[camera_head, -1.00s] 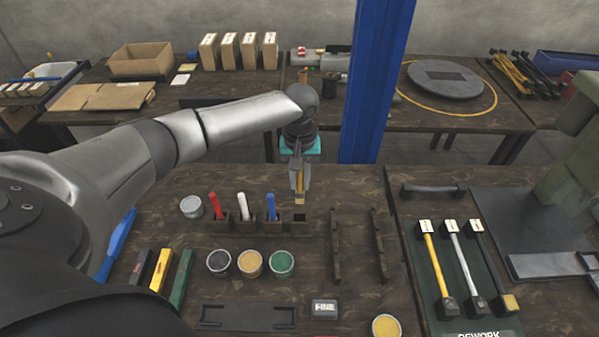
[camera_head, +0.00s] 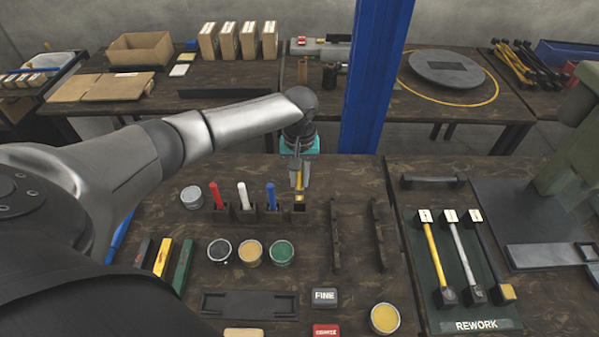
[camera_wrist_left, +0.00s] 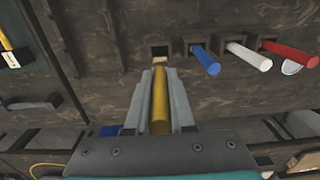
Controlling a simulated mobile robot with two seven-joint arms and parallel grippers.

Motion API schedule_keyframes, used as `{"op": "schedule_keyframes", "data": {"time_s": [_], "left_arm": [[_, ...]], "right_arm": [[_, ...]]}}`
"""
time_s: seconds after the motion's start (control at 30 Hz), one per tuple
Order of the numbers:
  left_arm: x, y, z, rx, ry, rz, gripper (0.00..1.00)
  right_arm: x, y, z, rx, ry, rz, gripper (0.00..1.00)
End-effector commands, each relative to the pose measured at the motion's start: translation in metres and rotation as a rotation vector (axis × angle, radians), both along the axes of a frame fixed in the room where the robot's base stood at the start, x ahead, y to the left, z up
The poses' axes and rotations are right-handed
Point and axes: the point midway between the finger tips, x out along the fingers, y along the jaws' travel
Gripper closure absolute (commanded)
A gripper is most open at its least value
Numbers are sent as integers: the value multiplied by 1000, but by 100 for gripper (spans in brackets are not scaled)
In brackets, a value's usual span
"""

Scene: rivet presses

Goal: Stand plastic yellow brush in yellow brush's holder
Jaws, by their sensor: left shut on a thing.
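My left gripper (camera_head: 299,180) is shut on the yellow brush (camera_head: 299,184), which also shows in the left wrist view (camera_wrist_left: 160,100) between the two fingers. The brush is held roughly upright, with its pale end downward. That end is at or just above the rightmost holder (camera_head: 300,208), a dark square socket that shows as an open hole in the left wrist view (camera_wrist_left: 159,50). I cannot tell whether the tip is inside the opening. The red, white and blue brushes stand in the other holders of the row. My right gripper is out of view.
The blue brush (camera_head: 270,195) stands closest, left of the socket. Open cans of black, yellow (camera_head: 250,252) and green paint sit in front of the row. Two dark rails (camera_head: 335,235) lie to the right. A blue post (camera_head: 375,80) rises behind the bench.

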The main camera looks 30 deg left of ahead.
Motion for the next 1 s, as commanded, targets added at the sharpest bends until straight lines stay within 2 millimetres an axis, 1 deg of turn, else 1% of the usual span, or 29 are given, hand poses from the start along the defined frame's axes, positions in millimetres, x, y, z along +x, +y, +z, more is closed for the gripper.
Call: {"op": "schedule_keyframes", "data": {"time_s": [0.03,0.1,0.6,0.8,1.0], "left_arm": [[0,-1,-6,-1,0,0,100],[0,-1,-12,-2,1,0,100],[0,0,-49,-1,1,0,100],[0,0,-56,-1,-1,0,100],[0,0,-57,-2,-1,0,100]], "right_arm": [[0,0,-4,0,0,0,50],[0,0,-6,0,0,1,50],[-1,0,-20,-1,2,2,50],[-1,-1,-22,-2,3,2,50],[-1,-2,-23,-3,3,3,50]]}}
